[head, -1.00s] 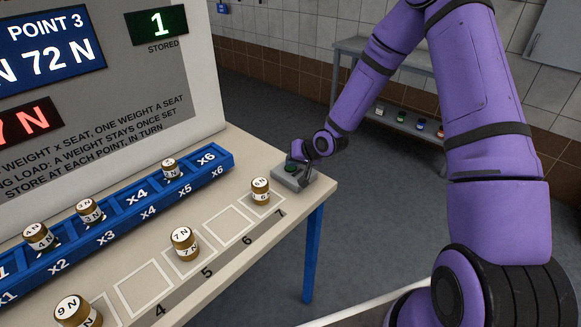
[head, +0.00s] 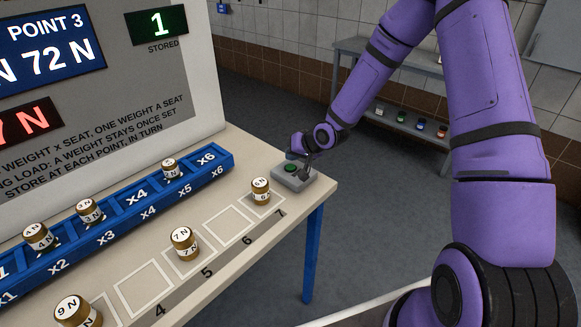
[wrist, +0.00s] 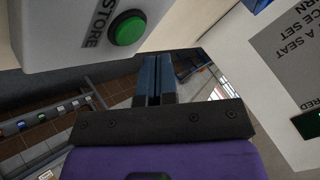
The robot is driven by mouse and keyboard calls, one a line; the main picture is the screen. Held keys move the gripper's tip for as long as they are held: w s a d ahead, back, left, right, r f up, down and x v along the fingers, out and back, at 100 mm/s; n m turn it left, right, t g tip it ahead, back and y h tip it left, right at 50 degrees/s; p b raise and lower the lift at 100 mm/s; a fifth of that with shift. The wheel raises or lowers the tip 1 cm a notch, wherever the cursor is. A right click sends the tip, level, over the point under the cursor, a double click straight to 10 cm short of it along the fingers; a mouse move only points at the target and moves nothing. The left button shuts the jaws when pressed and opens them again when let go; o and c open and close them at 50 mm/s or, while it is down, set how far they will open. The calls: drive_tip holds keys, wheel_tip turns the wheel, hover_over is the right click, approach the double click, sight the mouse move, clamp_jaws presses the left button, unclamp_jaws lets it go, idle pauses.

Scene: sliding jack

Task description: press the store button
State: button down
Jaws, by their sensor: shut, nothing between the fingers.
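The store button is a round green button (head: 291,168) on a small grey box (head: 297,181) at the far right corner of the table. In the wrist view the green button (wrist: 128,30) shows beside the word STORE on the box's pale face (wrist: 65,25). My gripper (head: 296,155) is just above and behind the button in the head view, apart from it. In the wrist view my gripper's fingers (wrist: 153,80) are together and empty, with the button up and to the left of their tips.
A blue numbered rack (head: 130,210) holds several brass weights. More weights, such as the 7 N one (head: 184,243), stand on marked squares on the table (head: 235,260). The upright panel (head: 150,90) shows "1 STORED" and "POINT 3". A shelf (head: 350,85) stands behind.

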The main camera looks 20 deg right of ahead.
sight(293, 166)
drive_tip(key=shift+r, duration=2.15)
drive_tip(key=shift+d+r, duration=0.1)
drive_tip(key=shift+r, duration=0.05)
drive_tip(key=s+d+r+n+g+h, duration=0.1)
drive_tip(key=s+d+r+h, duration=0.2)
drive_tip(key=s+r, duration=0.65)
drive_tip(key=s+d+r+n+h, duration=0.1)
drive_tip(key=s+d+r+h, duration=0.35)
drive_tip(key=r, duration=0.75)
drive_tip(key=s+r+y, duration=0.1)
drive_tip(key=s+r, duration=0.3)
drive_tip(key=s, duration=0.8)
drive_tip(key=s+r+g+y, duration=0.1)
drive_tip(key=s+r, duration=0.3)
drive_tip(key=s, duration=0.8)
drive_tip(key=shift+s+a+r, duration=0.25)
drive_tip(key=shift+a+r, duration=0.05)
drive_tip(key=shift+a, duration=0.05)
